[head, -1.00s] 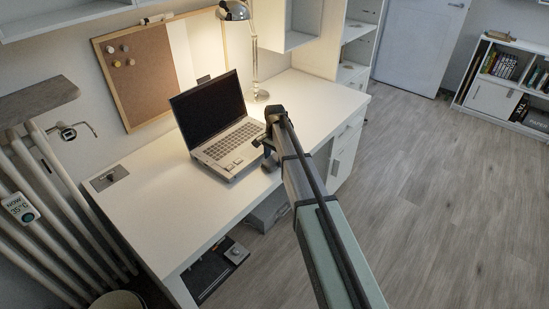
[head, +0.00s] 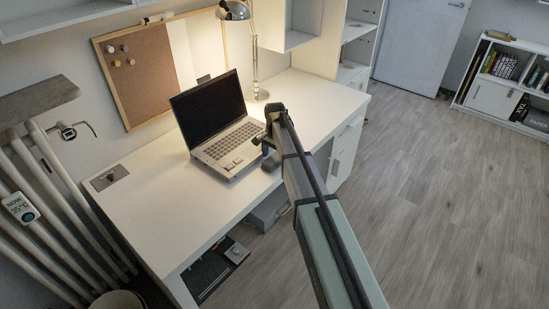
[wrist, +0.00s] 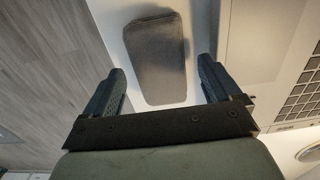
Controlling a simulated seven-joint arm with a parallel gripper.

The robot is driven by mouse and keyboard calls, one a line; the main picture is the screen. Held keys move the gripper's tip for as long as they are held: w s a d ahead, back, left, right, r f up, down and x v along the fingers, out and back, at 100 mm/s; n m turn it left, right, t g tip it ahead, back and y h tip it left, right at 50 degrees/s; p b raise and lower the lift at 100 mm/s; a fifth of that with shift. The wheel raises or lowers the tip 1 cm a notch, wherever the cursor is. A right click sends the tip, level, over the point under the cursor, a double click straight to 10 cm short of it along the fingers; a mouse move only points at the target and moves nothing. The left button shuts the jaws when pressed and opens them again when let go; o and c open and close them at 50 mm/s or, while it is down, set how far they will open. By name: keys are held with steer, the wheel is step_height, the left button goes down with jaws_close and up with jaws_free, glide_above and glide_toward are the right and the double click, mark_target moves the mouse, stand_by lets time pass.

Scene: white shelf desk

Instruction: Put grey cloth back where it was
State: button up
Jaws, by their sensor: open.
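The grey cloth (wrist: 156,58) lies folded in a flat, rounded rectangle on the white desk (head: 185,225). In the wrist view it shows ahead of my gripper (wrist: 162,68), between the lines of the two fingers. My gripper is open, with bare desk between each finger and the cloth, and nothing is held. In the head view my gripper (head: 266,146) is over the desk just right of the laptop. The cloth cannot be made out there, where my arm blocks part of the desk.
The open laptop (head: 228,145) stands close to the left of my gripper and shows at the right in the wrist view (wrist: 270,60). A lamp (head: 254,60) stands behind it. A cork board (head: 140,75) is on the wall. The desk's left front is clear.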

mark_target(275, 158)
step_height(275, 158, up, 11)
steer(key=shift+r, duration=0.2)
stand_by(0.3)
